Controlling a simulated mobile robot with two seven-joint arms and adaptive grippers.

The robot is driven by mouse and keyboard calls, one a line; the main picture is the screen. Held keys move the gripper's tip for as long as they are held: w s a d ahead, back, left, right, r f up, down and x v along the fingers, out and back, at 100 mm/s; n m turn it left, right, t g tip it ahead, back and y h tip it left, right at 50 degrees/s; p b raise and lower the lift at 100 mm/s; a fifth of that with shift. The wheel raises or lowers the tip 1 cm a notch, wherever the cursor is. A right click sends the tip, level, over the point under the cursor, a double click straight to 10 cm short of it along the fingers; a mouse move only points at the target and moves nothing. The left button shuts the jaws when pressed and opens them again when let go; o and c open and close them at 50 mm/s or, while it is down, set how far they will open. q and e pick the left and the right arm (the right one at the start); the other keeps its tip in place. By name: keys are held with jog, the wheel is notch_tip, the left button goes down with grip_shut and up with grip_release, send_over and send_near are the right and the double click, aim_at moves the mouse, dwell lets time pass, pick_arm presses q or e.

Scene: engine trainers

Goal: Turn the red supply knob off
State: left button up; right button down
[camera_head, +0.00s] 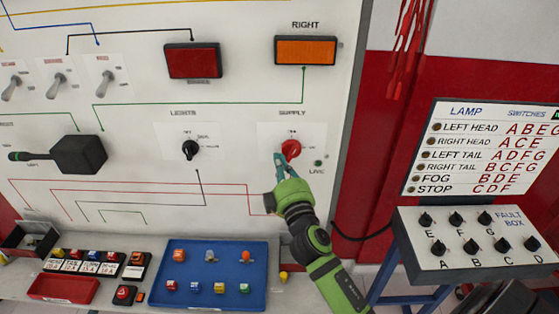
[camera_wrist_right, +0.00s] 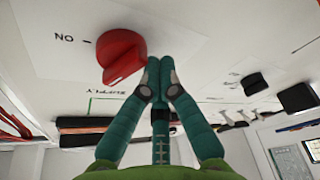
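The red supply knob (camera_head: 291,149) is on the white panel under the SUPPLY label, right of the black lights knob (camera_head: 190,149). My right gripper (camera_head: 279,158) is at the knob's lower left in the head view. In the right wrist view the red knob (camera_wrist_right: 122,55) shows large, with the ON mark beside it, upside down. There my right gripper's fingertips (camera_wrist_right: 160,66) are together, beside the knob with nothing visible between them. I cannot tell whether they touch the knob. The left gripper is not in view.
A blue tray (camera_head: 210,303) with small coloured parts and a red tray (camera_head: 64,289) lie on the ledge below the panel. A fault box (camera_head: 470,240) with several black knobs stands right, under a lamp chart (camera_head: 485,150). The panel around the supply knob is mostly flat.

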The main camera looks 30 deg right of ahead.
jog(key=shift+f+n, duration=0.1)
jog(key=shift+n, duration=0.2)
jog(key=shift+s+d+f, duration=0.1)
jog(key=shift+d+f, duration=0.2)
dwell(0.7)
